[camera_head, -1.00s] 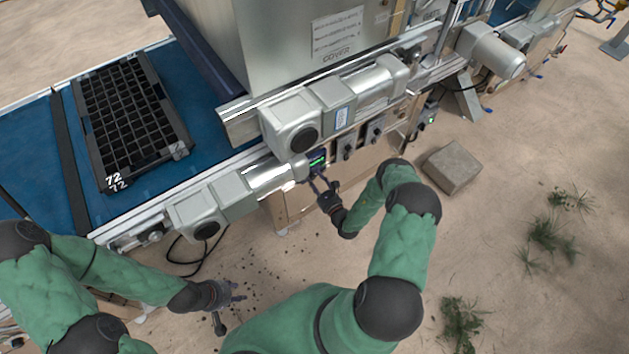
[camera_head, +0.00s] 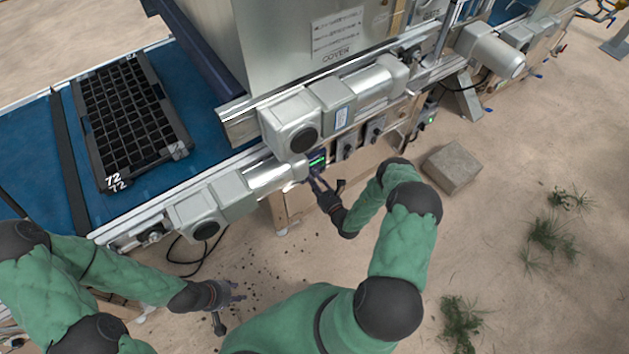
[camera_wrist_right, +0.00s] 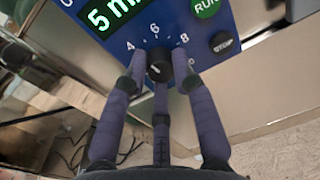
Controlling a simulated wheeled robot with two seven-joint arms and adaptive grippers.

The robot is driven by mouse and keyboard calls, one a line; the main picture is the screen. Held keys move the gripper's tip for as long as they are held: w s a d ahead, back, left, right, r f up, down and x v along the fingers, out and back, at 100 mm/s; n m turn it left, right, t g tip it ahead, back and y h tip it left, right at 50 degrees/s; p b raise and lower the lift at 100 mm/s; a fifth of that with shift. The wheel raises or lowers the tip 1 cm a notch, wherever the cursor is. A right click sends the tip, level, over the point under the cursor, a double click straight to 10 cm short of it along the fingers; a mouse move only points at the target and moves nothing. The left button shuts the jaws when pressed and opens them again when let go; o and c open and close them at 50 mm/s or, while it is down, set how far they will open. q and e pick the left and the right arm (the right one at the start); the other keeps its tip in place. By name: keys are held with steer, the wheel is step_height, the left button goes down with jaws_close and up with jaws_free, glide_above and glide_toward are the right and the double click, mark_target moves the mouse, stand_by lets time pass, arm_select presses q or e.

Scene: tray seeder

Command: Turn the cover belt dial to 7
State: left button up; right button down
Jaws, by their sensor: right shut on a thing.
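The cover belt dial (camera_wrist_right: 158,68) is a small black knob on a blue control panel (camera_wrist_right: 175,35), seen in the right wrist view. The numbers 4, 6 and 8 are printed around it. A pale mark shows on the knob, but I cannot tell exactly which number it points to. A green display (camera_wrist_right: 108,13) above reads 5 and part of a unit. My right gripper (camera_wrist_right: 157,80) is shut on the dial, its fingers around it. In the head view the right gripper (camera_head: 322,184) is at the small panel (camera_head: 317,161). My left gripper (camera_head: 234,300) is open and empty, away from the machine.
Grey motor housings (camera_head: 290,122) overhang the panel. A black cell tray (camera_head: 132,118) lies on the blue belt (camera_head: 35,140). A stone block (camera_head: 452,167) is on the ground at right.

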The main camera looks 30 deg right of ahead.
steer(key=m, duration=0.6)
steer(key=shift+w+d+r, duration=0.2)
steer(key=shift+d+r, duration=0.05)
steer(key=shift+r, duration=0.05)
steer(key=m, duration=0.6)
steer(key=shift+d+y+b, duration=0.2)
steer(key=shift+y+b, duration=0.1)
steer(key=shift+b, duration=0.1)
steer(key=shift+d, duration=0.1)
steer(key=c, duration=1.1)
jaws_free()
steer(key=shift+o, duration=0.5)
steer(key=shift+a+f, duration=0.15)
steer(key=shift+a, duration=0.05)
steer(key=shift+s, duration=0.1)
steer(key=s, duration=1.2)
steer(key=shift+d+r, duration=0.3)
steer(key=shift+d, duration=0.1)
